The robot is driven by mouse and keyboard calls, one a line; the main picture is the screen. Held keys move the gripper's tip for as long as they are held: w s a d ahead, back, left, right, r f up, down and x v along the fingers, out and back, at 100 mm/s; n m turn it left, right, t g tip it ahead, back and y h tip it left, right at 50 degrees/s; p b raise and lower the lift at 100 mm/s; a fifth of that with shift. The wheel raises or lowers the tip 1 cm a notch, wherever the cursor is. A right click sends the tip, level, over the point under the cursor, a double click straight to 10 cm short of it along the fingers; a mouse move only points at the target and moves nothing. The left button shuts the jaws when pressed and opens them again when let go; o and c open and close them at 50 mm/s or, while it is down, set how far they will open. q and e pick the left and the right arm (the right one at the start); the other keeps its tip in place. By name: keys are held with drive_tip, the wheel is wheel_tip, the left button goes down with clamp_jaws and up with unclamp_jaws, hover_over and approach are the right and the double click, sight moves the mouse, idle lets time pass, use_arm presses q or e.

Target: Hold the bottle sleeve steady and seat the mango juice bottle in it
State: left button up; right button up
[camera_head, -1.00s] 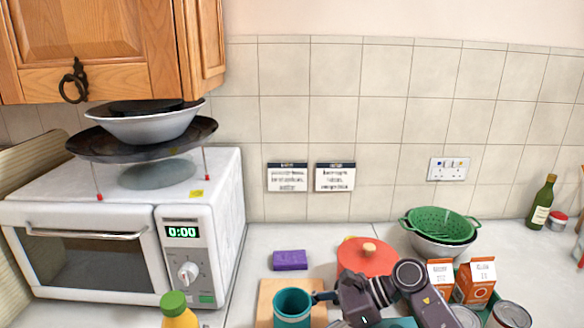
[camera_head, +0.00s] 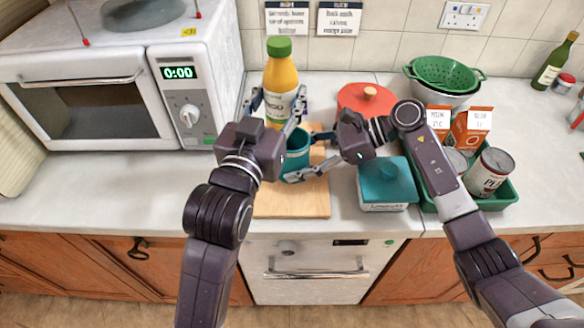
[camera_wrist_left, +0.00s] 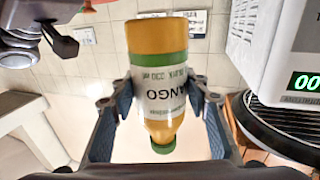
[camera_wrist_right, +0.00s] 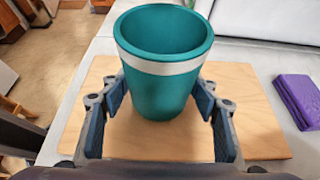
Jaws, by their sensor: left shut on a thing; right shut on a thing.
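The mango juice bottle (camera_head: 281,85), orange with a green cap and white label, is upright in the head view. My left gripper (camera_head: 274,106) is shut on its sides; the left wrist view also shows the bottle (camera_wrist_left: 160,90) between the fingers, cap toward the picture bottom. The teal bottle sleeve (camera_head: 297,150) with a pale band stands upright on a wooden board, partly hidden by my grippers. My right gripper (camera_head: 306,156) is shut on the sleeve; the right wrist view shows the sleeve (camera_wrist_right: 165,70) with its mouth open and empty. The bottle is outside the sleeve, above or behind it.
The wooden board (camera_head: 300,203) lies at the counter's front. A microwave (camera_head: 110,95) stands left. A red lidded pot (camera_head: 366,100), a teal-lidded container (camera_head: 385,190) and a green tray (camera_head: 496,197) with cartons and cans are right.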

sight(292, 156)
use_arm(q)
drive_tip(key=shift+w+d+r, duration=0.1)
drive_tip(key=shift+d+r, duration=0.5)
drive_tip(key=shift+d, duration=0.05)
drive_tip(key=shift+d+h, duration=0.3)
wheel_tip(292, 156, down, 10)
drive_tip(key=shift+r, duration=0.25)
drive_tip(key=shift+f, duration=0.6)
drive_tip(key=o, duration=1.5)
drive_tip(key=shift+f, duration=0.1)
drive_tip(key=shift+c, duration=0.2)
use_arm(e)
drive_tip(key=shift+f, duration=0.1)
